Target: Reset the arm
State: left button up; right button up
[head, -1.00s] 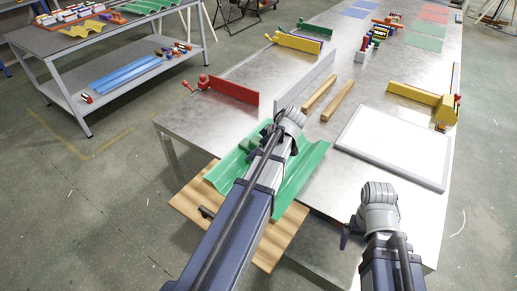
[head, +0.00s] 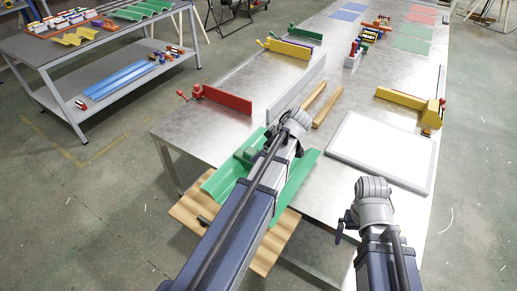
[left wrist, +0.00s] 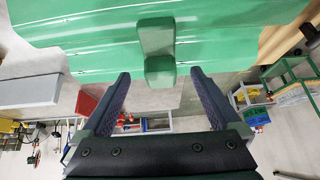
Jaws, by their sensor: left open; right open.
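A green corrugated sheet (head: 222,181) lies at the near left end of the metal table, over a wooden board (head: 184,210). A green block-shaped handle (head: 246,155) is on the sheet. My right gripper (head: 342,226) is open and empty near the table's front edge.
A white framed panel (head: 384,145) lies right of centre. Two wooden bars (head: 327,107), a grey upright strip (head: 290,88), a red clamp piece (head: 224,99) and a yellow one (head: 405,98) are on the table. A shelf trolley (head: 60,97) stands at left.

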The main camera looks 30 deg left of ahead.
pick_arm(q)
jog(key=shift+f, duration=0.15)
jog(key=b+x, duration=0.7)
jog(key=shift+a+f, duration=0.2)
jog(key=shift+f, duration=0.1)
jog(key=shift+r+p, duration=0.25)
jog(key=shift+p, duration=0.05)
